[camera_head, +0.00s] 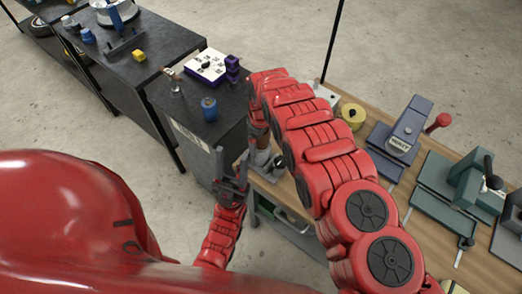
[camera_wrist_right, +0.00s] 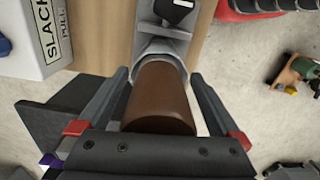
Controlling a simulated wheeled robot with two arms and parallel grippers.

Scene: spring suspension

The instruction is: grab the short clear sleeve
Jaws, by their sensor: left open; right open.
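I cannot clearly make out a short clear sleeve in either view. In the right wrist view, my right gripper (camera_wrist_right: 159,80) is open, with one finger on each side of a brown cylinder (camera_wrist_right: 160,100); I cannot tell whether they touch it. A pale grey curved piece (camera_wrist_right: 160,48) shows at the cylinder's far end; I cannot tell if it is clear. In the head view, my right arm hides most of my right gripper (camera_head: 259,128). My left gripper (camera_head: 232,158) is open and empty, pointing up beside the bench's left end.
The wooden bench (camera_head: 425,215) holds a grey-blue device (camera_head: 402,130), a green device (camera_head: 468,185) and a yellow roll (camera_head: 353,115). A dark table (camera_head: 180,112) at the left holds a blue can (camera_head: 209,108) and a white-topped box (camera_head: 206,66). A labelled box (camera_wrist_right: 35,35) is close to my right gripper.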

